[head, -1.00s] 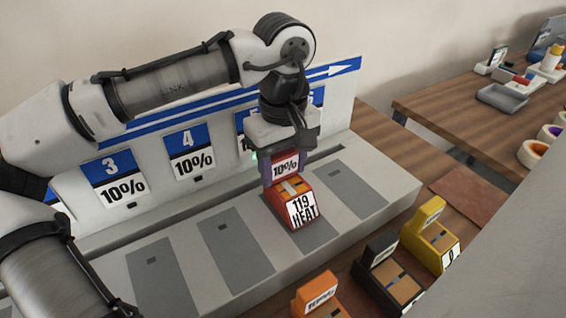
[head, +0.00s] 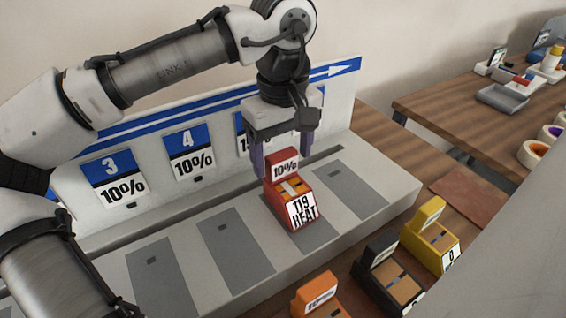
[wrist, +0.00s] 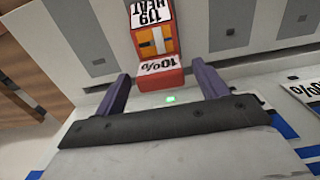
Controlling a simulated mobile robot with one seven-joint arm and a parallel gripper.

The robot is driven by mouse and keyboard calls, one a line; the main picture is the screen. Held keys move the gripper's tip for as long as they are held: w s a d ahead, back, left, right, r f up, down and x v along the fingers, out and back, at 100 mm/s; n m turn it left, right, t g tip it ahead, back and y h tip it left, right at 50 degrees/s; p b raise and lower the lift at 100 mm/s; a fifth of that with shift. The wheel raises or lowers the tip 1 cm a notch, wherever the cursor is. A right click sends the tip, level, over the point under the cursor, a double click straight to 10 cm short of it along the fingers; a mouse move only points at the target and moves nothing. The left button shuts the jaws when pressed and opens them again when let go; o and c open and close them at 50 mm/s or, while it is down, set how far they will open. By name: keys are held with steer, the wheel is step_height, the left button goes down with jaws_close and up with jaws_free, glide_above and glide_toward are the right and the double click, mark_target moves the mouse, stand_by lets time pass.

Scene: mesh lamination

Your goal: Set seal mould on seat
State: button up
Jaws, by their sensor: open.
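The red mould (head: 287,195), labelled "10%" and "119 HEAT", sits upright on a grey seat strip of the light bench, below the partly hidden third sign from the left. It also shows in the wrist view (wrist: 154,45), at the top centre. My gripper (head: 284,160) is open above and behind the mould's upright back, its purple fingers spread either side and apart from it. In the wrist view my gripper (wrist: 163,88) has nothing between its fingers. A small green light (wrist: 170,99) glows between them. None of the visible labels reads "seal".
Empty grey seats lie left (head: 236,247) and right (head: 350,188) of the red mould. Orange (head: 318,296), black (head: 385,278) and yellow (head: 432,237) moulds stand on the wooden table in front. The sign wall (head: 140,165) rises close behind.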

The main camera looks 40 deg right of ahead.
step_height(320, 180, up, 9)
steer(key=shift+r, duration=0.1)
